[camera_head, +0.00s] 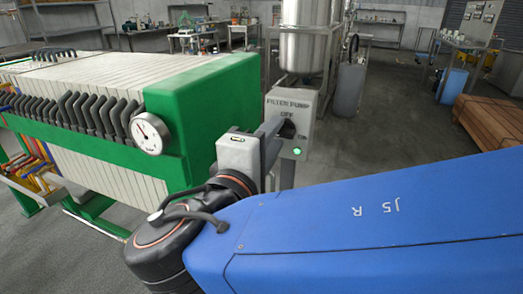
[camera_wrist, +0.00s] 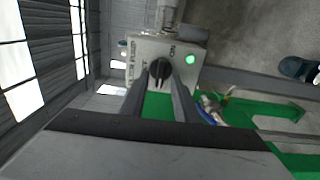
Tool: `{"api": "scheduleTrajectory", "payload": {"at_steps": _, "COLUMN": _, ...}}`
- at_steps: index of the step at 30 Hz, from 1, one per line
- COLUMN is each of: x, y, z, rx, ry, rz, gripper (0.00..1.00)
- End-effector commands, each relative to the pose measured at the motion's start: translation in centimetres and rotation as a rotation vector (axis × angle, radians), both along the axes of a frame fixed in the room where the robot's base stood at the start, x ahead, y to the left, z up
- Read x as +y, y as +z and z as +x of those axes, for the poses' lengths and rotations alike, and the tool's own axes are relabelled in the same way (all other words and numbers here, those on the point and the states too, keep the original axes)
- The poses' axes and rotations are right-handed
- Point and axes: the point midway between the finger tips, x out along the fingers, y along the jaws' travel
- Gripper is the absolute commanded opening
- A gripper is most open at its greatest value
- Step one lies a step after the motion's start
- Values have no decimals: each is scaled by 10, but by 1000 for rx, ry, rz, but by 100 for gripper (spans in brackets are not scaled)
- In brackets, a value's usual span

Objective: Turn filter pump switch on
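The grey switch box (camera_head: 275,112) reads FILTER PUMP, with OFF above and ON to the lower right of its black knob (camera_head: 288,129). A green lamp (camera_head: 298,151) below ON is lit. In the wrist view the box (camera_wrist: 187,72) appears turned sideways, with the knob (camera_wrist: 160,69) and lit lamp (camera_wrist: 190,59). The knob's bar runs up and down there, toward the ON side. My gripper (camera_wrist: 161,76) is at the knob, its two fingers on either side with a gap between them. Contact with the knob is not clear. The head view hides part of the fingers.
A green and white filter press (camera_head: 190,95) with a round gauge (camera_head: 150,133) stands close left of the box. A steel tank (camera_head: 305,38) stands behind it. Wooden beams (camera_head: 490,117) lie at the right. Open floor (camera_head: 390,110) lies between.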

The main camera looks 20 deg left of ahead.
Motion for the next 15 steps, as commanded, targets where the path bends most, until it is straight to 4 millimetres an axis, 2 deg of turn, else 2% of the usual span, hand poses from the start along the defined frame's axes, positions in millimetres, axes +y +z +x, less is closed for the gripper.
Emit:
{"api": "scheduleTrajectory", "payload": {"at_steps": 5, "x": 2, "y": 0, "z": -13, "rx": 0, "ry": 3, "rz": 0, "gripper": 28}}
{"api": "scheduleTrajectory", "payload": {"at_steps": 15, "x": 6, "y": 0, "z": -60, "rx": 0, "ry": 4, "rz": 0, "gripper": 28}}
